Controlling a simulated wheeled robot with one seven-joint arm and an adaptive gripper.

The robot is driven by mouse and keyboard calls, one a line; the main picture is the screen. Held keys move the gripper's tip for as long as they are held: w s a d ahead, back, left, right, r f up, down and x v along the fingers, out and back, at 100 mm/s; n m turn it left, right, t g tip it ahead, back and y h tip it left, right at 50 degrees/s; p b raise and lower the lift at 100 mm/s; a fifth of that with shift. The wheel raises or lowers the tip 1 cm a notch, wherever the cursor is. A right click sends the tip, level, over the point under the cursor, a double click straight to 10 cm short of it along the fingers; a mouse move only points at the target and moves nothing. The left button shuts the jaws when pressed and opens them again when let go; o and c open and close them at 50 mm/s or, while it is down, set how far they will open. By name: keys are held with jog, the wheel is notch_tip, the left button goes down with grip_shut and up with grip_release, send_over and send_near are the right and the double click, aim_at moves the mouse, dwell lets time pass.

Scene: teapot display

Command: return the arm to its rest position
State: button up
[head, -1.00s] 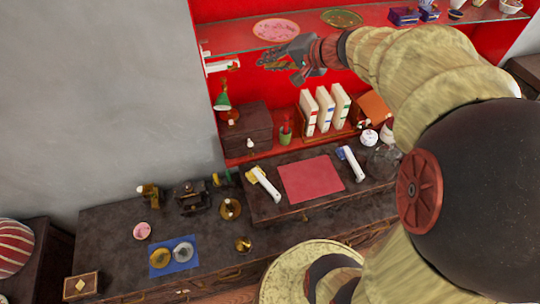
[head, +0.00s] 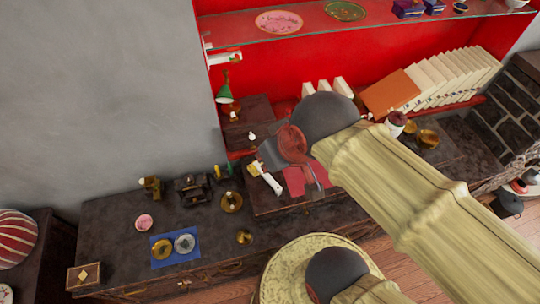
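My arm crosses the right side of the head view, from the lower right corner up to a dark rounded joint near the middle. My gripper (head: 292,160) seems to be the reddish and grey part just below that joint. It overlaps the view of the red mat (head: 294,181) and lies close to the white-handled tool (head: 264,178) in the picture. Its fingertips are not clear, so I cannot tell whether it is open or holds anything. Contact with the cabinet top cannot be judged.
The dark cabinet (head: 110,215) carries small brass pieces and a blue mat (head: 175,261). A glass shelf (head: 380,25) with plates runs above. A row of white books (head: 455,75) and an orange book (head: 390,92) stand at right. Dark stonework (head: 505,110) is at far right.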

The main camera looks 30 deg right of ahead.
notch_tip(320, 180, down, 20)
jog(key=b, duration=1.9)
jog(key=shift+r, duration=0.25)
